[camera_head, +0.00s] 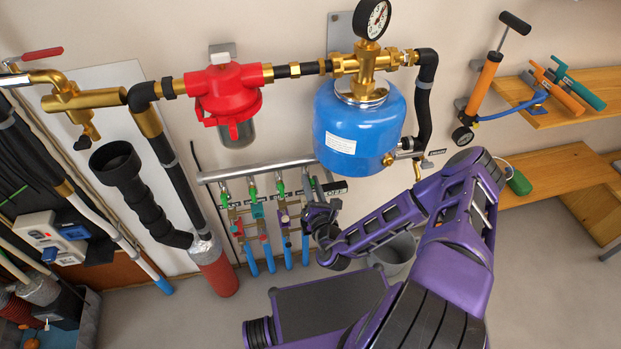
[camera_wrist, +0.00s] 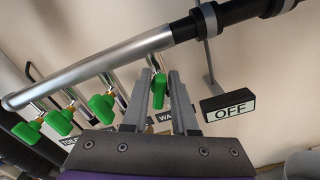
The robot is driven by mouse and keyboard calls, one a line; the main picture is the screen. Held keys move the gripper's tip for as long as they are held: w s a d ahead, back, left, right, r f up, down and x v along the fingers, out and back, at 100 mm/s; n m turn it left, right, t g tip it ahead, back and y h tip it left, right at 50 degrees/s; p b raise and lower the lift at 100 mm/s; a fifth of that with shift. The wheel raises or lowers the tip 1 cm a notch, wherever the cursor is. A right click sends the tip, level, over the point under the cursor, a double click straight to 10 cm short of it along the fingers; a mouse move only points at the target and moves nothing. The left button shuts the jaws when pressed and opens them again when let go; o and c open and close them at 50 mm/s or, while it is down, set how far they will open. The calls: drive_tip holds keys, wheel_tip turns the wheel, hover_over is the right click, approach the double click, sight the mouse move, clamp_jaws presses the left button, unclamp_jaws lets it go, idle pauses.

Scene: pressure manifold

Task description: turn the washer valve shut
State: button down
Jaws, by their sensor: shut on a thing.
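The manifold's green valve handles hang in a row under a silver pipe. In the wrist view the rightmost handle (camera_wrist: 159,88) stands between the two fingers of my gripper (camera_wrist: 160,86), which are shut on it. A label partly hidden behind the fingers shows "WA" (camera_wrist: 165,118), so this is the washer valve. Its handle points roughly along the fingers. In the head view my gripper (camera_head: 314,208) is at the right end of the row and hides most of this valve. An "OFF" sign (camera_wrist: 228,106) is right of the fingers.
The other green handles (camera_wrist: 102,107) are close on the left. The silver pipe (camera_wrist: 95,68) runs just above the fingers. A blue pressure tank (camera_head: 360,125) hangs above the manifold. A grey bucket (camera_head: 397,255) stands below right. Wooden shelves (camera_head: 590,90) are at the far right.

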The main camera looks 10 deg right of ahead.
drive_tip(key=m+p, duration=0.1)
drive_tip(key=m, duration=0.2)
drive_tip(key=shift+d+f+m, duration=0.1)
drive_tip(key=shift+d+m, duration=0.05)
drive_tip(key=shift+m, duration=0.25)
drive_tip(key=m+p, duration=0.1)
drive_tip(key=m, duration=0.2)
drive_tip(key=shift+d+f+m, duration=0.1)
drive_tip(key=shift+f+m, duration=0.05)
drive_tip(key=shift+m, duration=0.15)
drive_tip(key=m, duration=0.5)
drive_tip(key=shift+f+p, duration=0.25)
drive_tip(key=shift+p, duration=0.05)
drive_tip(key=shift+m, duration=0.3)
drive_tip(key=c, duration=0.9)
unclamp_jaws()
drive_tip(key=shift+o, duration=0.2)
drive_tip(key=shift+s, duration=0.1)
drive_tip(key=s, duration=1.7)
drive_tip(key=shift+s, duration=0.15)
